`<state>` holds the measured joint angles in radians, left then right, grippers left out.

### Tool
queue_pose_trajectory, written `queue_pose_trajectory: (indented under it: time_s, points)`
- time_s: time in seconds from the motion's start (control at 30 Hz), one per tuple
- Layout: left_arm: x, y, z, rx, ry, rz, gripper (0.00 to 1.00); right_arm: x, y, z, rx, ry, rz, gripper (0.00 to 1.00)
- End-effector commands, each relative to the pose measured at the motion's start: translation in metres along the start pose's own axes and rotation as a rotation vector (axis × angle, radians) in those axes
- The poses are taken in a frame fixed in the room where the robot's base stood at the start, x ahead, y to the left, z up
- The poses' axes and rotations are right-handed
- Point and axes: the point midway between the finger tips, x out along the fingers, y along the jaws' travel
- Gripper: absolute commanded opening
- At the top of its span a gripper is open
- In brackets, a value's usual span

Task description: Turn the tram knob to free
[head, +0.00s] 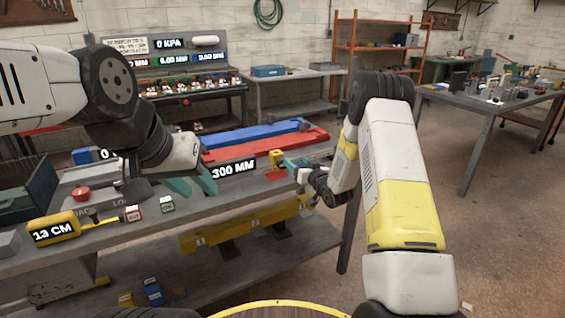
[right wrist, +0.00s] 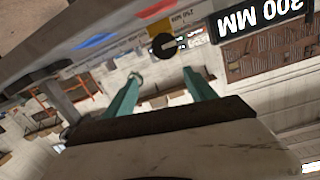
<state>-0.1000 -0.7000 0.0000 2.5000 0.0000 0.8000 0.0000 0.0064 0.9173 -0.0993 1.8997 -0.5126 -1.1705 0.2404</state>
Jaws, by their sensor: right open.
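A round black knob (right wrist: 164,46) with small lettering beside it shows in the right wrist view; I cannot read its setting or tell for sure that it is the tram knob. My right gripper (head: 289,165) is at the bench's right end, beside a small yellow block. In the right wrist view its teal fingers (right wrist: 166,78) are apart and empty, and the knob appears beyond the gap between them. A red knob (head: 81,193) stands on the bench at the left, near partly hidden lettering. My left gripper (head: 194,183) is over the bench front with its teal fingers spread and empty.
Red (head: 262,145) and blue (head: 252,133) bars lie along the bench behind a "300 MM" display (head: 233,169). A yellow "13 CM" gauge (head: 54,229) and two small tagged blocks are at the front left. Yellow parts sit under the bench edge.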

Motion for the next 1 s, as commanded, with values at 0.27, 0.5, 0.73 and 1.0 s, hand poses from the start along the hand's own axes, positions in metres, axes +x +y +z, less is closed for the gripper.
queue_pose_trajectory:
  time_s: [0.27, 0.5, 0.73, 1.0]
  points:
    - [0.000, 0.000, 0.000, 0.000, 0.000, 0.000, 0.36, 0.004, -0.011, 0.041, 0.035, 0.072, -0.073, 0.65]
    - [0.000, 0.000, 0.000, 0.000, 0.000, 0.000, 0.36, 0.035, -0.014, 0.038, 0.034, 0.075, -0.077, 0.65]
    - [0.000, 0.000, 0.000, 0.000, 0.000, 0.000, 0.36, 0.068, -0.016, 0.036, 0.034, 0.073, -0.075, 0.65]
    - [0.000, 0.000, 0.000, 0.000, 0.000, 0.000, 0.36, 0.080, -0.017, 0.035, 0.036, 0.072, -0.073, 0.65]
